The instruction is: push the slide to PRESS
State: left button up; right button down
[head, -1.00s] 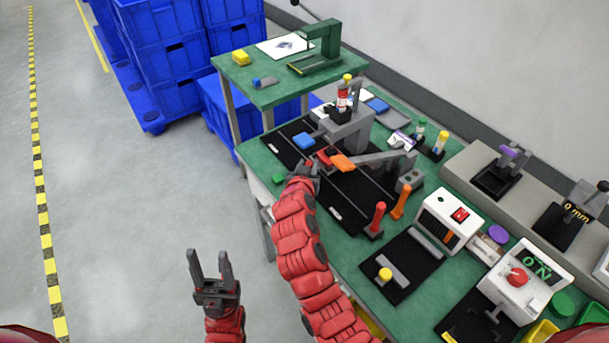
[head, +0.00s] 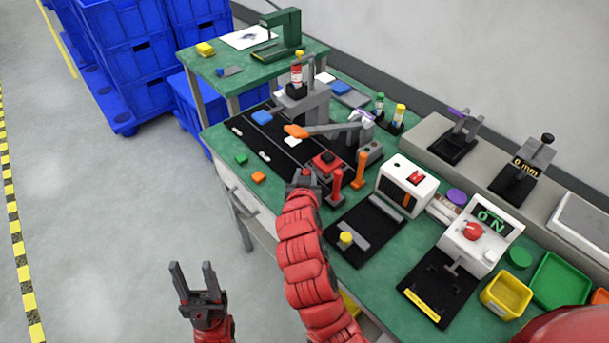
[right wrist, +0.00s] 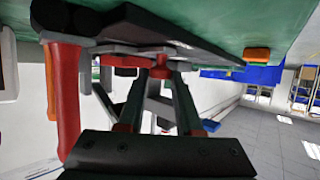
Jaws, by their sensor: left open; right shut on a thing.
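The red slide (head: 326,163) sits on the black track (head: 284,152) at its near end, close to a red upright handle (head: 336,186). My right gripper (head: 305,179) is at the slide's near left side, shut on it; my arm partly hides the grip. In the right wrist view the fingers (right wrist: 146,92) reach under a dark part, and the red handle (right wrist: 66,100) stands at the left. My left gripper (head: 195,283) is open and empty over the floor, away from the bench. White labels on the track are too small to read; I cannot tell which marks PRESS.
An orange-tipped lever (head: 297,131) reaches over the track behind the slide. An orange upright handle (head: 362,170) stands right of the red one. Loose green (head: 241,160) and orange (head: 258,177) blocks lie near the bench's left edge. A white box (head: 405,184) stands at the right.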

jog(key=shift+d+f, duration=0.1)
jog(key=shift+f, duration=0.1)
jog(key=c, duration=0.9)
grip_release()
jog(key=shift+s, duration=0.1)
jog(key=shift+c, duration=0.2)
jog(key=o, duration=0.4)
jog(key=shift+s+d+r, duration=0.1)
jog(key=shift+s+r, duration=0.05)
jog(key=shift+c, duration=0.2)
jog(key=v, duration=0.4)
jog(key=b+v, duration=0.1)
jog(key=v, duration=0.3)
jog(key=shift+s+a+r, duration=0.15)
jog(key=shift+s+a, duration=0.05)
jog(key=shift+a, duration=0.05)
jog(key=d+p+v, duration=0.1)
jog(key=p+v, duration=0.7)
jog(key=p, duration=0.2)
jog(key=shift+s+a+r, duration=0.2)
jog(key=shift+s+a, duration=0.15)
jog(key=shift+s, duration=0.05)
